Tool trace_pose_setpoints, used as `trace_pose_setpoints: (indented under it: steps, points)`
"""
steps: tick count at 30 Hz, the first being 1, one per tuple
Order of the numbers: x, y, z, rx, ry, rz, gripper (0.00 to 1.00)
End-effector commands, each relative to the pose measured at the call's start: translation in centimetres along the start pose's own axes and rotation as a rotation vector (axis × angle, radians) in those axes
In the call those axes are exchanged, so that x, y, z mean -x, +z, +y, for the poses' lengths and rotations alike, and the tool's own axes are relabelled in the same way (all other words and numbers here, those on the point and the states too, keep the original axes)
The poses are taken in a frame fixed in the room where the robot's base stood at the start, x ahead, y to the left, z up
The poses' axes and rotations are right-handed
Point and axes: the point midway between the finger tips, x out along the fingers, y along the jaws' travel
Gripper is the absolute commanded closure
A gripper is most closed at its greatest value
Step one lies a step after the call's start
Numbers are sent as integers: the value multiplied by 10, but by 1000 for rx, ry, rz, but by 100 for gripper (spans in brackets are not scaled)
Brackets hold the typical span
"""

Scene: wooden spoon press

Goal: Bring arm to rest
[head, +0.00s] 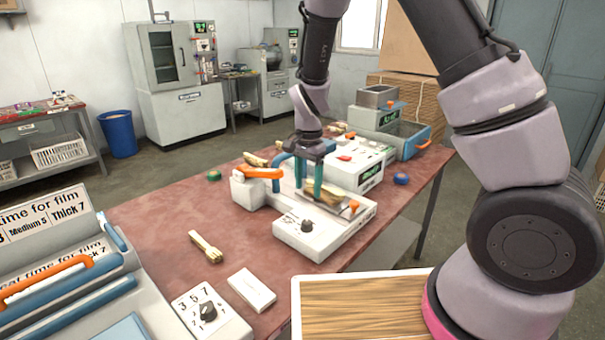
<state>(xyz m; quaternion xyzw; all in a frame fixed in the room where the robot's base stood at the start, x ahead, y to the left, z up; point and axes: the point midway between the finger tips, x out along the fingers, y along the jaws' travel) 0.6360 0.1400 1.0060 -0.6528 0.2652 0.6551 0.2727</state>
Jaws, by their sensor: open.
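My gripper (309,184) hangs down over the white press (300,238) on the reddish table (170,224). Its teal fingers are apart. A pale wooden piece (326,194) lies on the press right by the fingers; I cannot tell from this view whether they touch it. My arm comes down from the upper right, and its large joints fill the right side of the head view.
A wooden fork (207,247) and a white block (251,289) lie on the table's near part. An orange lever (258,173) stands on the press's left. A machine with a dial (207,311) is at front left. A wood-filled tray (372,308) is in front.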

Motion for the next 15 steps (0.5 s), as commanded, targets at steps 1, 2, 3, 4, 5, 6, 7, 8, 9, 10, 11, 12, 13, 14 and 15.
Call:
trace_pose_setpoints:
  steps: [1, 2, 3, 4, 5, 6, 7, 8, 9, 10, 11, 12, 13, 14, 15]
  points:
    - [12, -4, 1, 0, -19, -8, 31]
    - [20, -6, 3, 2, -32, -15, 31]
    - [34, -9, 6, 10, -53, -24, 31]
    - [46, -13, 9, 14, -72, -31, 31]
    - [58, -16, 12, 22, -92, -39, 31]
    - [76, -20, 19, 35, -121, -47, 31]
    - [90, -24, 24, 45, -144, -50, 31]
    - [104, -27, 30, 56, -168, -53, 31]
    - [122, -31, 38, 71, -197, -53, 31]
    - [135, -34, 44, 85, -219, -51, 31]
    - [148, -37, 52, 97, -241, -47, 31]
    - [164, -40, 61, 113, -270, -40, 31]
    - [176, -42, 69, 127, -290, -32, 31]
    - [188, -44, 77, 141, -311, -22, 31]
    - [202, -45, 88, 159, -337, -8, 31]
